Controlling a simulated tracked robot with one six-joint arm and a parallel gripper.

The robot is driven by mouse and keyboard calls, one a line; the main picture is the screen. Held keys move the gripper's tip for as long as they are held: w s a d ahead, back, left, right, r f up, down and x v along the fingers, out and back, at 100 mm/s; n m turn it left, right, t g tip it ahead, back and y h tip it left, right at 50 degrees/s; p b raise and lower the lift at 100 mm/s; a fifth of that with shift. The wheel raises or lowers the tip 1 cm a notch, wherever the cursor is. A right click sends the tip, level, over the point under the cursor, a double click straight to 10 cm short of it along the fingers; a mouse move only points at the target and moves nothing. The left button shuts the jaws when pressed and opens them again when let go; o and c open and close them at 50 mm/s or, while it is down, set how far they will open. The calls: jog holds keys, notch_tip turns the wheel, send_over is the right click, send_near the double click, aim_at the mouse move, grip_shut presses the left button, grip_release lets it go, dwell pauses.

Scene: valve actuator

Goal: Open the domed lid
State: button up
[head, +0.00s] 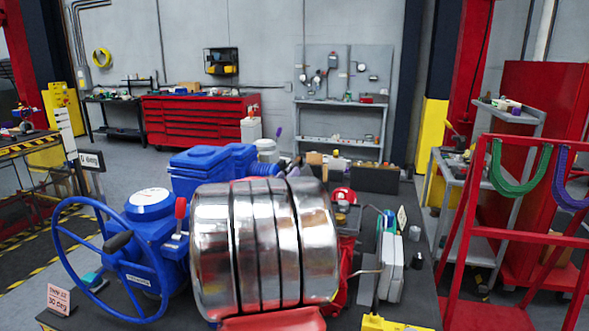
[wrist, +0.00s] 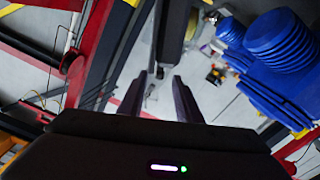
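A large, shiny metal rounded body (head: 262,250) with dark seams between its bands stands on the dark table in the middle of the head view. It looks like the domed lid, and no open gap shows on its visible side. A red part (head: 275,320) shows under its front edge. My gripper (wrist: 158,76) shows in the wrist view with its two dark fingers apart and no object clearly held between them. I cannot make out my gripper in the head view. The domed lid is not recognisable in the wrist view.
A blue valve actuator with a handwheel (head: 62,270) stands close at the lid's left. Blue boxes (head: 205,165) are behind it. A white device (head: 392,265) and small items lie to its right. A red rack (head: 480,240) stands farther right. Blue ribbed parts (wrist: 275,40) show in the wrist view.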

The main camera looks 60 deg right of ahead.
jog(key=d, duration=0.5)
jog(key=w+d, duration=0.1)
jog(key=d, duration=0.1)
jog(key=shift+w+d, duration=0.1)
jog(key=shift+d, duration=0.2)
jog(key=shift+c, duration=0.5)
grip_shut()
